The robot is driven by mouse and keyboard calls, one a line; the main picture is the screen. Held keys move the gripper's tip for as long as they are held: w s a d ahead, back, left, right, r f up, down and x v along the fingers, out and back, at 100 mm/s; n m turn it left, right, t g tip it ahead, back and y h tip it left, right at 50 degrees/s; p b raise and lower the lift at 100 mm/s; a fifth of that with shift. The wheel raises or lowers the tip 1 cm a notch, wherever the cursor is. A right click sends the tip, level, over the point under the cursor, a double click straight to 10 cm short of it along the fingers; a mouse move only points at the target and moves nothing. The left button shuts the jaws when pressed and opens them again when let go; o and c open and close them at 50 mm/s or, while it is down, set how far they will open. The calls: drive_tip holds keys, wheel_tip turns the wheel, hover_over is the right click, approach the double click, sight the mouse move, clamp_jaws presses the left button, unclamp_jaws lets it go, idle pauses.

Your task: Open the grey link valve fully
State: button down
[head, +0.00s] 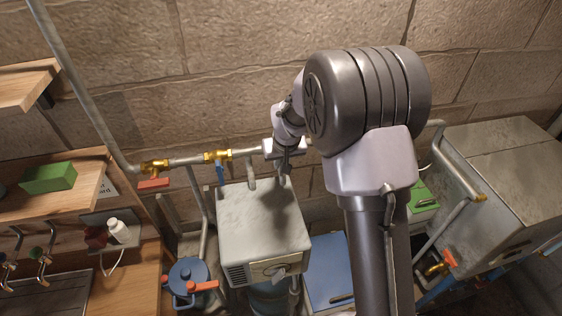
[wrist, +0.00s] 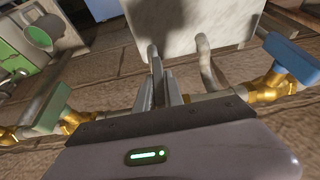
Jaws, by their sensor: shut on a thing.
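My gripper (wrist: 160,82) is shut on a narrow grey strip, which looks like the grey link valve's lever (wrist: 158,68). Its two fingers stand close on either side of the strip. The palm covers the valve body and much of the pipe behind it in the wrist view. In the head view, my gripper (head: 285,162) is at the wall pipe, just above the back of the grey metal box. My own arm hides much of what lies to its right.
A blue-handled valve (head: 220,172) is left of my gripper, with a red-handled valve (head: 153,183) further left. In the wrist view, a grey-green-handled valve (wrist: 48,108) sits left and the blue handle (wrist: 291,57) right. The grey metal box (head: 260,225) stands close below.

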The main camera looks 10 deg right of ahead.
drive_tip(key=shift+f+h+b, duration=0.1)
drive_tip(key=shift+h+b, duration=0.2)
drive_tip(key=shift+b, duration=0.35)
drive_tip(key=h+b, duration=0.1)
drive_tip(key=b, duration=0.1)
drive_tip(key=h+b, duration=0.1)
drive_tip(key=b, duration=0.2)
drive_tip(key=shift+a+f+n+h, duration=0.25)
drive_tip(key=shift+f+n+h, duration=0.05)
drive_tip(key=shift+f+n, duration=0.1)
drive_tip(key=h+b, duration=0.2)
drive_tip(key=b, duration=0.1)
drive_tip(key=shift+b, duration=0.35)
drive_tip(key=n+h+b, duration=0.1)
drive_tip(key=h, duration=0.2)
drive_tip(key=n+t+h+b, duration=0.1)
drive_tip(key=h+b, duration=0.1)
drive_tip(key=h, duration=0.2)
drive_tip(key=n+t+h+b, duration=0.1)
drive_tip(key=h+b, duration=0.1)
drive_tip(key=h, duration=0.2)
drive_tip(key=shift+a+n, duration=0.25)
drive_tip(key=shift+n, duration=0.15)
drive_tip(key=shift+h, duration=0.4)
